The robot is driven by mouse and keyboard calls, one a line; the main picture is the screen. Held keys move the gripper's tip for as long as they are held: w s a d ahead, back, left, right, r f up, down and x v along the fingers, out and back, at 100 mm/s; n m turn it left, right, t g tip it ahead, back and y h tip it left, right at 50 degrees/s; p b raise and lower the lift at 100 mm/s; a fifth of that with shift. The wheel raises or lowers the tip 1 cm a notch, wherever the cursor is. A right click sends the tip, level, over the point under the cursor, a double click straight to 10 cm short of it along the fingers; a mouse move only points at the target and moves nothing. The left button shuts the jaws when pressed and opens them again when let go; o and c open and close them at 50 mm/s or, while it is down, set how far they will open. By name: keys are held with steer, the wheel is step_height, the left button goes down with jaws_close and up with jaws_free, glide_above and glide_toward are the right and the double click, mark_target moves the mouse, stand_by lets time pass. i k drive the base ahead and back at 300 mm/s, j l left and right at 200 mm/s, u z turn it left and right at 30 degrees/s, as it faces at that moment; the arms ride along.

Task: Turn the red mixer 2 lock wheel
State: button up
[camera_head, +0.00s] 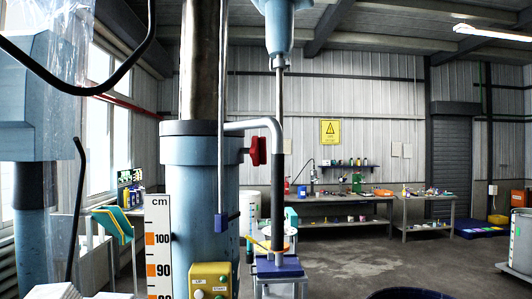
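The red lock wheel (258,151) is small and sits on the right side of the blue column (195,190), near its top, on a short stub. My gripper is not visible in this view.
A yellow control box (210,281) and a cm scale (159,245) are on the column's front. A mixer shaft (279,135) hangs to the right. Another blue machine (35,110) stands left. Workbenches (340,198) line the back wall. Open floor lies right of centre.

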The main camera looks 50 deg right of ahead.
mark_target(258, 151)
steer(key=i+z, duration=0.15)
steer(key=z, duration=1)
steer(key=l+z, duration=0.15)
steer(key=z, duration=0.45)
